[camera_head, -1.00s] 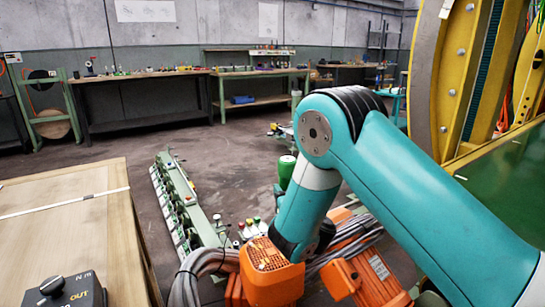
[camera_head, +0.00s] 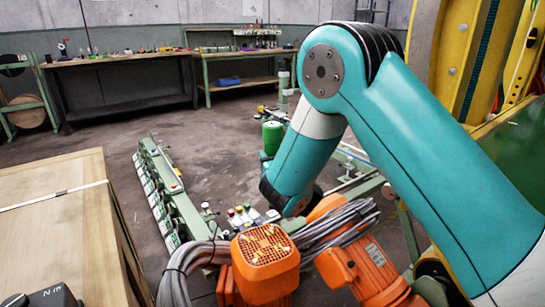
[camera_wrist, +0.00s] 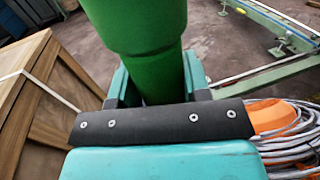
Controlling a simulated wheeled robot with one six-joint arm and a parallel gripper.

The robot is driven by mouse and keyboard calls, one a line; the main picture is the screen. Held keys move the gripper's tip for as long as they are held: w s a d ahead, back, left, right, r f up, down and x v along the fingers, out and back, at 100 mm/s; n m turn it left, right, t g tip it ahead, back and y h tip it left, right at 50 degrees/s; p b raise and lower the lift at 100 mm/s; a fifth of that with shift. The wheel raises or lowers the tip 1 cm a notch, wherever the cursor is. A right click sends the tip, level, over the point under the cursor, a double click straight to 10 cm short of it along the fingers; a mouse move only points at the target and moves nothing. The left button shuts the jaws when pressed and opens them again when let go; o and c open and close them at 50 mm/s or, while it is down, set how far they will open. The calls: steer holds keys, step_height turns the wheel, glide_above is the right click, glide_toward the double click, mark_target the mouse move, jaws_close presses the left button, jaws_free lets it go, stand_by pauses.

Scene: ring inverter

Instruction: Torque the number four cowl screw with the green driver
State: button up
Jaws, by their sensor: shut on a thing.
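A thick green cylinder (camera_wrist: 138,28), which looks like the green driver, stands between the jaws of my gripper (camera_wrist: 156,88) in the wrist view. My gripper is shut on it. Its wide part is at the top and a narrower part goes down between the fingers; its lower end is hidden. I cannot make out a number four screw.
A wooden crate (camera_head: 50,235) with a strap is at the left. Grey cables (camera_head: 188,272) and a second orange motor (camera_head: 362,270) flank the cowl. A green rail machine (camera_head: 165,190) stands on the floor behind. A yellow frame (camera_head: 465,60) is at the right. Floor between crate and benches is clear.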

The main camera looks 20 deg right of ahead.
steer(key=shift+f+b, duration=2.05)
steer(key=shift+f, duration=0.8)
steer(key=shift+f+b, duration=0.75)
steer(key=shift+f, duration=0.5)
steer(key=shift+r, duration=0.15)
steer(key=shift+r+p, duration=2.5)
steer(key=shift+p, duration=0.25)
